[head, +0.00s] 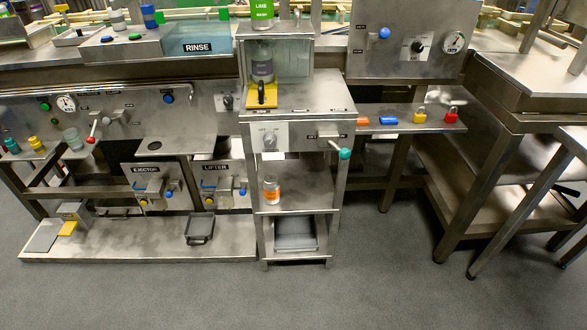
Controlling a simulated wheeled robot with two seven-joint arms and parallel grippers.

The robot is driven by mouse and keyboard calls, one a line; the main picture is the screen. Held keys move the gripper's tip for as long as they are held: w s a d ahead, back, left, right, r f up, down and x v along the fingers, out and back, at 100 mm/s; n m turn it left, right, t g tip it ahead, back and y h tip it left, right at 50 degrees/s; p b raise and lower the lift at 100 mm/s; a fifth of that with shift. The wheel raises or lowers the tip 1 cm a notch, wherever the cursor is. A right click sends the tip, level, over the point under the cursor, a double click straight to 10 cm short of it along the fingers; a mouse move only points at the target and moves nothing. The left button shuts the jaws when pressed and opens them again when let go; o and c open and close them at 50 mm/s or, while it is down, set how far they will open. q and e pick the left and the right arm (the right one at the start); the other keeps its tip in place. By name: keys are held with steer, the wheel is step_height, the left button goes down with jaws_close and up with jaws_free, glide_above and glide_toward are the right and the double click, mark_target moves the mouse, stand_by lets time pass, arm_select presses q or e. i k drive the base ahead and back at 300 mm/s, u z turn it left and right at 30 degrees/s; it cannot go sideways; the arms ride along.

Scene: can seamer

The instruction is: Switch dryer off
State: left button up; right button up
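No label that I can read says dryer, so I cannot tell which control belongs to it. A steel panel at the upper right carries a blue knob (384,33), a black rotary switch (418,46) on a white plate and a round gauge (454,42). The central steel cabinet (298,95) has a grey rotary knob (270,141) on a white plate and a lever with a teal grip (345,154). Another small dark rotary switch (227,101) sits left of the cabinet. The small print by these switches is too small to read. Neither gripper is in view.
A RINSE tank (198,47) stands at the upper left. EJECTOR (146,169) and LIFTER (215,167) panels are below. A steel table (540,85) stands far right. The floor in front is clear.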

mark_target(270, 139)
steer(key=u, duration=0.5)
steer(key=k, duration=0.6)
steer(key=u, duration=0.85)
steer(key=i, duration=1.5)
steer(key=z, duration=0.9)
